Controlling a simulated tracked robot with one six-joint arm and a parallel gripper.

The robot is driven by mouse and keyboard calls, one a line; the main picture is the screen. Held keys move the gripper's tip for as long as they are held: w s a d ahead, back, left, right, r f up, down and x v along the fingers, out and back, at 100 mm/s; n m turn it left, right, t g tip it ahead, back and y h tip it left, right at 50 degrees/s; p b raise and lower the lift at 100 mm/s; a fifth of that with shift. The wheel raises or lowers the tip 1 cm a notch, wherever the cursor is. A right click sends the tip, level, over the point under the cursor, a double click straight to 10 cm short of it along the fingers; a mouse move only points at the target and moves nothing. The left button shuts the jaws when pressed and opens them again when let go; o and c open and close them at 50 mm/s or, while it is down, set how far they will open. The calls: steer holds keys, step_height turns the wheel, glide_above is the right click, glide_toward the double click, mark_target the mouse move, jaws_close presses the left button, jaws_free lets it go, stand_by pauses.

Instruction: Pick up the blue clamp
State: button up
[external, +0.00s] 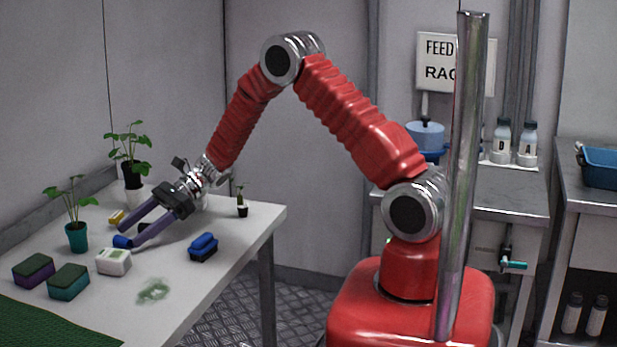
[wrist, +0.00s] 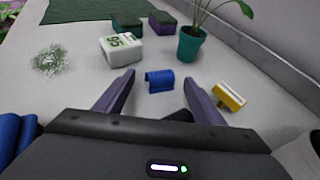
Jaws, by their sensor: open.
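The blue clamp (wrist: 160,80) is a small curved blue piece on the white table, ahead of my fingertips and between their lines in the wrist view. In the external view the clamp (external: 122,241) shows beside the tip of my nearer finger. My gripper (wrist: 159,82) has two purple fingers spread apart with nothing held between them. In the external view my gripper (external: 126,235) reaches down low over the table; whether a finger touches the clamp cannot be told.
A yellow-and-white clip (wrist: 230,95) lies right of the clamp. A white timer-like box (wrist: 120,46), green-and-dark sponges (external: 68,281) and a plant in a teal pot (wrist: 190,43) stand beyond. A blue-topped black item (external: 203,247) lies nearer the table edge. A green smear (external: 153,290) marks the table.

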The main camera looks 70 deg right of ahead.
steer(key=shift+x, duration=1.2)
steer(key=shift+c, duration=0.5)
steer(key=c, duration=1)
steer(key=shift+r, duration=0.1)
step_height(320, 180, up, 10)
